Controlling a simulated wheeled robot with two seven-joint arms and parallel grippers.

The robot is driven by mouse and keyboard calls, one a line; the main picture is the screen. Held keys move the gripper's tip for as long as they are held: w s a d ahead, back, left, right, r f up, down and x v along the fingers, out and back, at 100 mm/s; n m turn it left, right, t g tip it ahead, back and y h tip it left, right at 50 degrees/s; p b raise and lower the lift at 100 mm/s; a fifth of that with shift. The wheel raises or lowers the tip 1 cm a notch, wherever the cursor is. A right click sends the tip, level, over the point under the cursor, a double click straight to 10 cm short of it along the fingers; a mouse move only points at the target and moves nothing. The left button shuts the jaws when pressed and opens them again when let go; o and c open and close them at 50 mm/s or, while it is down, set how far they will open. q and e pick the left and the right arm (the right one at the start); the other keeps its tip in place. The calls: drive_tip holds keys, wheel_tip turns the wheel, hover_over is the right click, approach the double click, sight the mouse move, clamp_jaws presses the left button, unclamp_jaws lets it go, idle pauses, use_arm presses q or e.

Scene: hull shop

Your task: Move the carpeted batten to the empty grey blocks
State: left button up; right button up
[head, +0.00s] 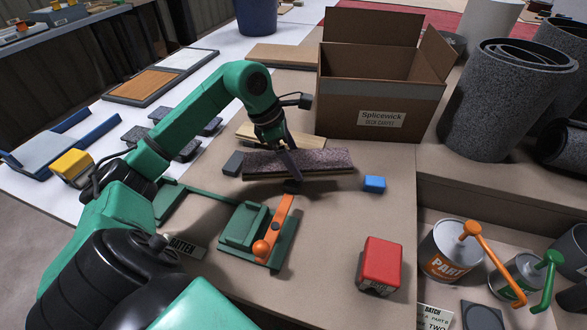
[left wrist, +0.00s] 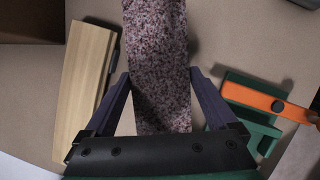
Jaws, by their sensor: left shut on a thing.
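The carpeted batten (head: 325,160), a bar with mottled purple-grey carpet on top, lies crosswise near the middle of the head view. My left gripper (head: 289,166) is shut on it near its middle; in the left wrist view the batten (left wrist: 158,45) runs between the two fingers (left wrist: 159,78). A dark shadow lies under it, but I cannot tell how far it is above the bench. A small grey block (head: 233,163) is at its left end and a blue block (head: 374,184) near its right end. Dark grey pads (head: 187,149) lie farther left. My right gripper is not in view.
A green fixture with an orange lever (head: 275,233) stands in front of the batten. A bare wooden plank (head: 260,136) lies behind it, below an open cardboard box (head: 380,95). A red block (head: 380,263) is at front right; tins (head: 447,252) stand beyond it.

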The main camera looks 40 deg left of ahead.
use_arm(q)
drive_tip(key=shift+f, duration=1.4)
drive_tip(key=shift+f, duration=0.1)
drive_tip(key=o, duration=1.2)
drive_tip(key=shift+f, duration=0.1)
drive_tip(key=shift+c, duration=0.2)
drive_tip(key=shift+r, duration=0.35)
drive_tip(key=v, duration=1.1)
drive_tip(key=shift+s+r, duration=0.1)
drive_tip(key=shift+r, duration=0.25)
